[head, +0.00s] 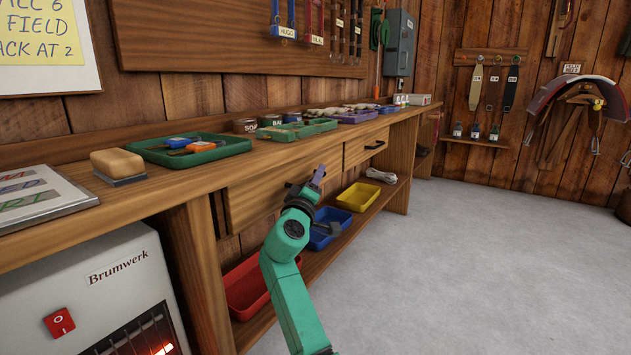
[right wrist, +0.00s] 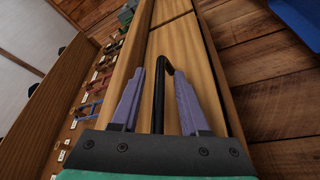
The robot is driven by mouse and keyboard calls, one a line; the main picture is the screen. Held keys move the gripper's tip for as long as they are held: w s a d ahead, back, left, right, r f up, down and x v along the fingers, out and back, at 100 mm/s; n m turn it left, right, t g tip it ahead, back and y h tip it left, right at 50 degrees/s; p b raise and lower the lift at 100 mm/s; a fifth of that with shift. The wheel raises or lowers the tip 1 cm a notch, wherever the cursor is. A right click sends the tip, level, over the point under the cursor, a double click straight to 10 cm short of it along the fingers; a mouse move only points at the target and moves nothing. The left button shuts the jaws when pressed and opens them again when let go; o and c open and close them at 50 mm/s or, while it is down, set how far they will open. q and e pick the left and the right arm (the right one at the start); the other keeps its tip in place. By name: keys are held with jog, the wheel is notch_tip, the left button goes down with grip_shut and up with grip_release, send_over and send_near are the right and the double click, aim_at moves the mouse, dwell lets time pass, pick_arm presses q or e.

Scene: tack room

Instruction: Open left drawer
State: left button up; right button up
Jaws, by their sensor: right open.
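The left drawer (head: 262,192) is a wooden front under the bench top, and it looks shut. Its handle is hidden behind my right gripper in the head view. My right gripper (head: 319,176) is at the right part of this drawer front. In the right wrist view, the open fingers of this gripper (right wrist: 160,100) have a black bar handle (right wrist: 158,95) between them, with visible room on both sides. The wooden drawer front (right wrist: 182,58) lies behind the handle. My left gripper is not in view.
The right drawer (head: 358,151) has a black handle and is shut. Green trays (head: 240,147) and a sponge-like block (head: 117,162) sit on the bench top. Red (head: 240,300), blue (head: 340,218) and yellow (head: 358,197) bins stand on the low shelf. A heater (head: 95,290) is at left. The floor at right is clear.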

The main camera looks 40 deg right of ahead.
grip_shut()
dwell(1.3)
